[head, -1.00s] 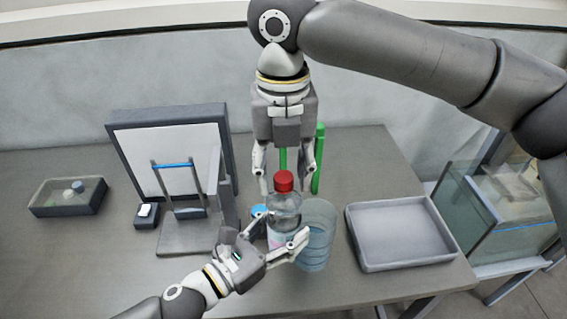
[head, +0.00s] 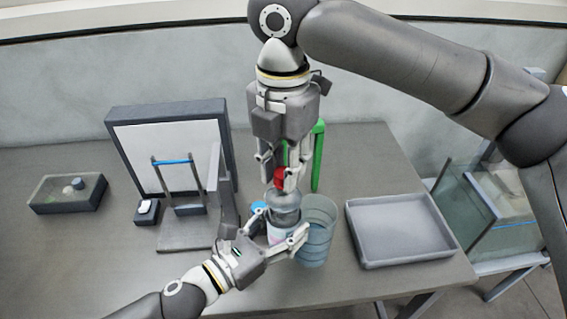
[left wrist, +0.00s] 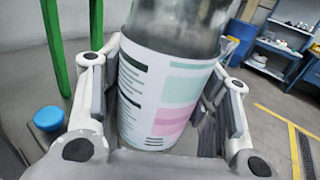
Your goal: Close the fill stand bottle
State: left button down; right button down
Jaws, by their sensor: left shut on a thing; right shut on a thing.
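A clear bottle (head: 284,201) with a printed label and a red cap (head: 284,180) stands upright over the middle of the table. My left gripper (head: 285,240) is shut around its labelled lower body. In the left wrist view the label (left wrist: 155,100) sits between the fingers, and the cap is out of frame. My right gripper (head: 281,181) comes down from above and is shut on the red cap at the bottle's top. Its fingers partly hide the cap. I cannot tell whether the cap is fully seated.
A clear bluish ribbed container (head: 319,225) stands close at the bottle's right. A green stand (head: 319,158) is behind. A blue cap-like piece (head: 258,208) lies left of the bottle. A grey tray (head: 402,232) is right; a white-panelled frame (head: 165,150) and small box (head: 68,193) are left.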

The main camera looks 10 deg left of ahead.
jog(key=m, duration=0.4)
jog(key=shift+m, duration=0.4)
jog(key=m, duration=1)
jog(key=shift+m, duration=0.4)
jog(key=m, duration=1.3)
jog(key=shift+m, duration=0.4)
jog(key=c, duration=1.1)
grip_release()
